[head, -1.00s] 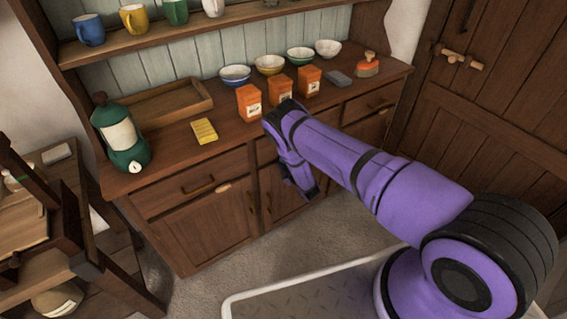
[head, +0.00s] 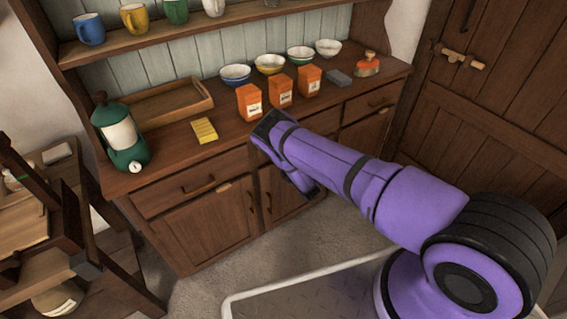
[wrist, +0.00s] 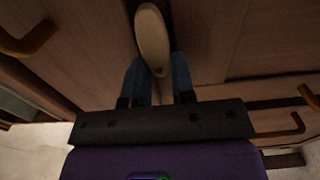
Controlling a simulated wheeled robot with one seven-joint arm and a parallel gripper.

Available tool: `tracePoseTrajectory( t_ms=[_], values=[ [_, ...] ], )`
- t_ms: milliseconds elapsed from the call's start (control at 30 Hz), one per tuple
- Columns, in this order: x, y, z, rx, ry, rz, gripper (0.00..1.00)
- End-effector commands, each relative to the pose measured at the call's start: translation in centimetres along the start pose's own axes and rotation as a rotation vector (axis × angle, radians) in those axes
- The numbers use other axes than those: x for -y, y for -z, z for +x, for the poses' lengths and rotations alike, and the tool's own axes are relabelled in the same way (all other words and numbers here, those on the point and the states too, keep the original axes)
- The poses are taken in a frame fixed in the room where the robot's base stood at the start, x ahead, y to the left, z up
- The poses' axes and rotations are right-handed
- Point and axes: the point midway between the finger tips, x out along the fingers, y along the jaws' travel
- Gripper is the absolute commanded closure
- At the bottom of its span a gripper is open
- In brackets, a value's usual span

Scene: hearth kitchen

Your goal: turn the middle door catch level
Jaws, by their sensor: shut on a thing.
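In the wrist view a pale wooden door catch (wrist: 152,32), an elongated piece with a dark screw near its lower end, runs up and down the picture against the dark wood. My gripper (wrist: 159,65) has one blue finger on each side of its lower end and is shut on it. In the head view my purple arm hides this catch and the fingertips. Another pale catch (head: 223,186) shows on the left door of the dresser (head: 165,185), lying about level below the drawer.
Curved handles show at the left (wrist: 30,38) and right (wrist: 290,126) of the wrist view. Orange boxes (head: 280,92), bowls, a yellow block (head: 204,131) and a green canister (head: 121,138) stand on the dresser top above my gripper. The floor before the dresser is clear.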

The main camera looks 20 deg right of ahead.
Motion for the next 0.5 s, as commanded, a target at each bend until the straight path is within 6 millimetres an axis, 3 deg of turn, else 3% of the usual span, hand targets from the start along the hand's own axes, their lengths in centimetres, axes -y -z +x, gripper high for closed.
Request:
tracePoseTrajectory(
  t_ms=[167, 200, 300, 500],
  values=[
    [0.1, 0.06, -0.07, -0.001, 0.002, 0.0, 1.0],
    [0.1, 0.07, -0.07, -0.001, 0.002, 0.0, 0.7],
    [0.08, 0.06, -0.06, -0.001, 0.002, 0.0, 0.51],
    [0.05, 0.03, -0.03, 0.0, 0.001, 0.001, 0.51]
  ],
)
